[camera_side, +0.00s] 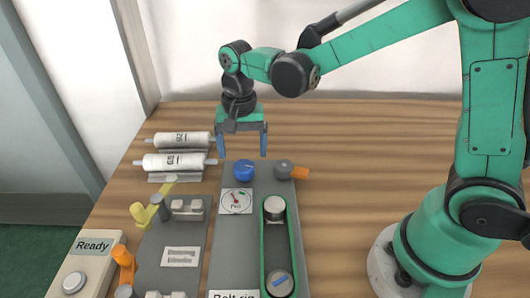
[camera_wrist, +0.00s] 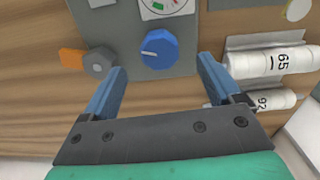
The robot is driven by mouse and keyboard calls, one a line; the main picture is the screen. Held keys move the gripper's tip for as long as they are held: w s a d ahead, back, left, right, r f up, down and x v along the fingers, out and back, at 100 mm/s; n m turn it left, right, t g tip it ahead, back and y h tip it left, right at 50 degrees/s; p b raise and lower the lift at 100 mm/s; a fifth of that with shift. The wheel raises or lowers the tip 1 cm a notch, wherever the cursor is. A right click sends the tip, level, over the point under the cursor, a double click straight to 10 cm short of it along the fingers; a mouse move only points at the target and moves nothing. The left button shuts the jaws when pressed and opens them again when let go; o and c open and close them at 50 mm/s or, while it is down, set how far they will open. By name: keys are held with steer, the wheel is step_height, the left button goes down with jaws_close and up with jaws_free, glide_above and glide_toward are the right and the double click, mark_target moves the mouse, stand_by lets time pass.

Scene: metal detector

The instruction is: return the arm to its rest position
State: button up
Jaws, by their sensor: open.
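My gripper (camera_side: 243,141) is open and empty, with blue fingers pointing down above the far end of the grey belt rig panel (camera_side: 227,245). In the wrist view my gripper (camera_wrist: 160,84) has its two fingers well apart. A blue knob (camera_side: 244,170) sits on the panel just below my fingers. In the wrist view the blue knob (camera_wrist: 160,48) lies between and beyond the fingertips, apart from both. My green arm reaches in from the right, raised above the table.
A grey knob with an orange handle (camera_side: 292,171) is right of the blue knob. Two white rollers (camera_side: 181,150) lie on stands at the left. A gauge (camera_side: 236,201), a green belt (camera_side: 264,240) and a "Ready" box (camera_side: 92,262) are nearer. The wooden table (camera_side: 370,150) is clear at right.

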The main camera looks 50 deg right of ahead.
steer(key=shift+r, duration=0.75)
steer(key=shift+s+d+r, duration=0.15)
steer(key=shift+s+r, duration=0.05)
steer(key=shift+r, duration=0.05)
steer(key=s+d+r+n+t, duration=0.4)
steer(key=s+n+t, duration=0.3)
steer(key=n, duration=0.1)
steer(key=shift+s+d, duration=0.15)
steer(key=shift+s, duration=0.1)
